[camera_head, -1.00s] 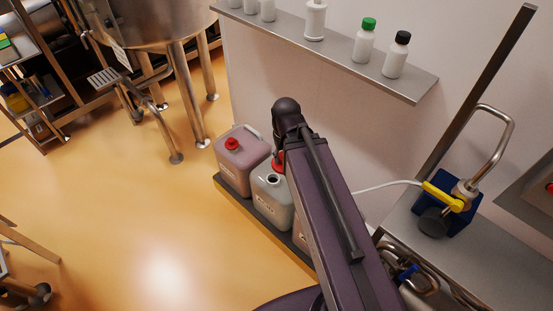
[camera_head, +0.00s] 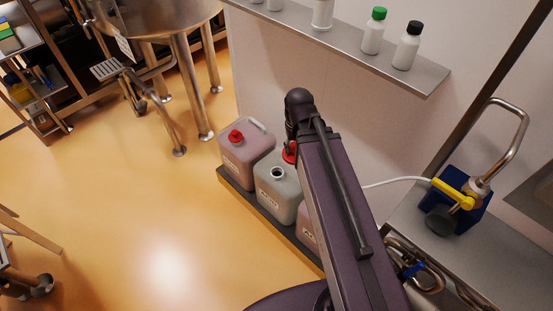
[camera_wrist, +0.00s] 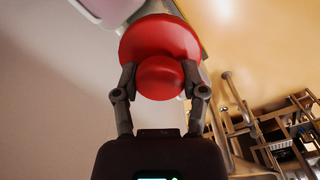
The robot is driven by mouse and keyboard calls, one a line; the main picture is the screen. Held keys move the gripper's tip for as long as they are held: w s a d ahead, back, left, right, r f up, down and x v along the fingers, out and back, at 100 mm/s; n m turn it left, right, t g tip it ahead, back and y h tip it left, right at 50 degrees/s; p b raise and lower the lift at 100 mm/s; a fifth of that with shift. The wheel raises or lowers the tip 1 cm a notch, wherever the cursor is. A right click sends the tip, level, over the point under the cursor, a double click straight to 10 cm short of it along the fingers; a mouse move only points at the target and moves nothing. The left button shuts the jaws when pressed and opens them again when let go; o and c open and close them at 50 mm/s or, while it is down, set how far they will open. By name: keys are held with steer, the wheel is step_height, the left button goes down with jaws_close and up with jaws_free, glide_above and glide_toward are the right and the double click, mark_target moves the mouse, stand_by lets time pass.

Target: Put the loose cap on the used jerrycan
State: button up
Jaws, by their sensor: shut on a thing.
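The red cap (camera_wrist: 158,40) fills the top middle of the wrist view, a wide disc with a rounded knob. My gripper (camera_wrist: 160,80) is shut on the knob, one finger on each side. In the head view a red piece (camera_head: 289,152) shows beside my arm, which hides the gripper and most of that piece. The open grey-white jerrycan (camera_head: 272,196), upright with a bare dark mouth, stands just below and left of it. The red piece appears apart from that mouth.
A pink jerrycan with a red cap (camera_head: 238,152) stands left of the open one. Another pink jerrycan (camera_head: 307,228) is partly hidden by my arm. All stand on a dark low platform (camera_head: 240,197) along the wall. A shelf (camera_head: 425,80) with bottles hangs above.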

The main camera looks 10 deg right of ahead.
steer(key=w+f+m+b, duration=0.2)
steer(key=w+f+b, duration=0.6)
steer(key=f+b, duration=0.3)
steer(key=w+f+m+b, duration=0.2)
steer(key=w+f+b, duration=0.6)
steer(key=f+b, duration=0.4)
steer(key=w+f+m+b, duration=0.2)
steer(key=w+f+b, duration=0.7)
steer(key=f+b, duration=0.3)
steer(key=shift+a+f, duration=0.35)
steer(key=shift+f, duration=0.1)
steer(key=shift+f, duration=0.1)
step_height(320, 180, down, 8)
steer(key=b, duration=0.8)
steer(key=shift+f+b, duration=0.25)
steer(key=shift+b, duration=0.1)
steer(key=o, duration=1.1)
steer(key=shift+r, duration=0.15)
